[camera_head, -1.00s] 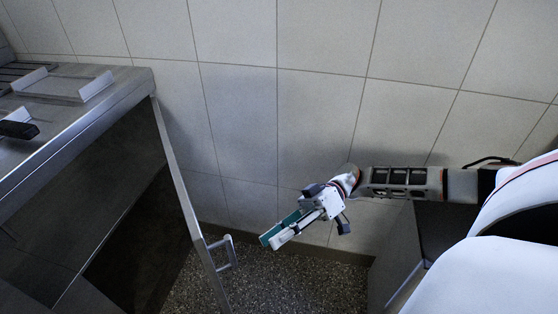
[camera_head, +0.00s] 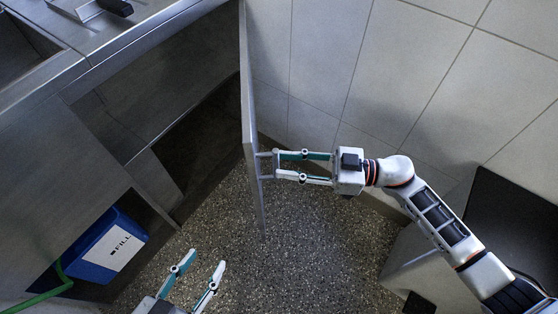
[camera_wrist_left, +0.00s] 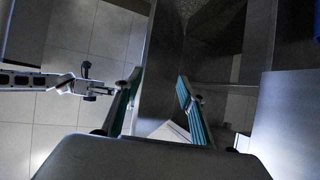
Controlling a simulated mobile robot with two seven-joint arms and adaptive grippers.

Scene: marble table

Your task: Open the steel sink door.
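The steel sink door (camera_head: 248,90) stands swung out from the sink cabinet and shows almost edge-on in the head view. Its bar handle (camera_head: 262,166) faces right. My right gripper (camera_head: 278,167) is at the handle, fingers apart, tips touching or very near the bar. I cannot tell whether it presses on it. My left gripper (camera_head: 201,273) is open and empty at the bottom of the head view, on the cabinet side of the door. In the left wrist view its open fingers (camera_wrist_left: 155,88) frame the steel door panel (camera_wrist_left: 160,65); my right arm is beyond it.
The cabinet is open and dark inside. A blue box (camera_head: 105,250) with a white label and a green hose (camera_head: 38,299) are at lower left. The steel counter (camera_head: 150,22) is above. A tiled wall (camera_head: 370,70) stands behind the door. The speckled floor (camera_head: 320,250) is clear.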

